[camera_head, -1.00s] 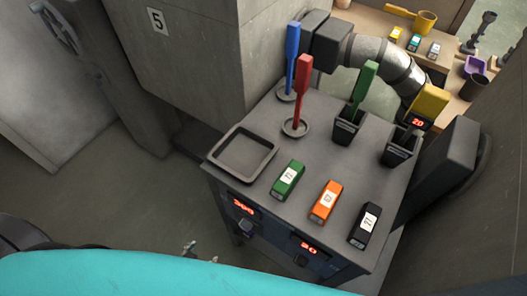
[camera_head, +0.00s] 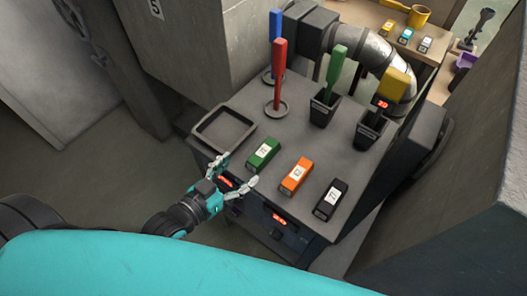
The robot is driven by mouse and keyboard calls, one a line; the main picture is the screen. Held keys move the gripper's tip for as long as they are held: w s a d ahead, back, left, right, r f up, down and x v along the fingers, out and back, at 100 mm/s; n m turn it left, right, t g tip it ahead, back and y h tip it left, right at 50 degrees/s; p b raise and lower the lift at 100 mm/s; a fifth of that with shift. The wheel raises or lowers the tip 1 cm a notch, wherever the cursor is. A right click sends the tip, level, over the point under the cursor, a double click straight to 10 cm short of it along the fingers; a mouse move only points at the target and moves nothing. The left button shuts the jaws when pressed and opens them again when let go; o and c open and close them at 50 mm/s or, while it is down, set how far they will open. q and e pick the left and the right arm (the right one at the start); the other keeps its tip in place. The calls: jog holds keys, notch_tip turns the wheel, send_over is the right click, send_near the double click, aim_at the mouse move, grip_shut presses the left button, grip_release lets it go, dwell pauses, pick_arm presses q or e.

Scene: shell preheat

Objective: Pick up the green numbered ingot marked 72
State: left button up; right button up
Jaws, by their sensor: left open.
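The green ingot (camera_head: 262,155) lies on the grey bench top (camera_head: 290,140) near its front edge, just right of the empty tray. It has a white number label, too small to read surely. My left gripper (camera_head: 232,170) reaches in from the lower left. Its two pale fingers are spread open and empty, in front of the bench's front edge, left of and below the green ingot in the picture. It looks apart from the ingot. My right gripper is not in view.
An orange ingot (camera_head: 296,175) and a black ingot (camera_head: 330,200) lie in a row to the right. A shallow dark tray (camera_head: 225,126) is at the left. Red (camera_head: 279,75) and green (camera_head: 336,67) upright handles stand behind, with a yellow-topped holder (camera_head: 370,127).

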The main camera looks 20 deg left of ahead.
aim_at(263, 151)
pick_arm(q)
jog(key=x, duration=0.5)
jog(key=p+x, duration=0.1)
jog(key=x, duration=0.5)
jog(key=shift+w+f, duration=0.1)
jog(key=shift+f, duration=0.2)
jog(key=shift+r, duration=0.1)
grip_shut()
